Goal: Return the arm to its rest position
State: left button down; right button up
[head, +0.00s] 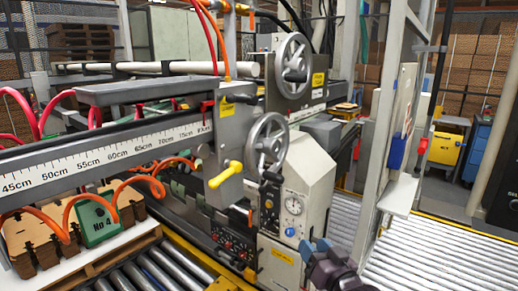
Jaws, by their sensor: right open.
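My right gripper (318,250) shows at the bottom, right of centre. Its dark fingers point up and to the left, and it is open with nothing visible between the fingers. Only the end of my right arm (345,277) is in view; the rest is below the picture's edge. The gripper appears in front of the lower part of the grey machine cabinet (300,185). I cannot tell how far apart they are. My left gripper is not in view.
The stacker has two handwheels (293,65) and a yellow-handled lever (225,175). Brown blanks and a green No 4 block (97,220) sit at lower left. A roller conveyor (440,250) runs clear at right. A grey post (380,130) stands beside it.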

jog(key=s+d+f+g+h, duration=0.1)
jog(key=s+d+f, duration=0.3)
jog(key=s+f, duration=0.4)
jog(key=s+d+f+g+h, duration=0.2)
jog(key=s+d+f, duration=0.3)
jog(key=s+f, duration=0.3)
jog(key=s+d+f+g+h, duration=0.2)
jog(key=s+d+f, duration=0.3)
jog(key=s+f, duration=0.4)
jog(key=shift+s+d+h, duration=0.25)
jog(key=shift+s+h, duration=0.55)
jog(key=shift+h, duration=0.1)
jog(key=shift+f, duration=0.1)
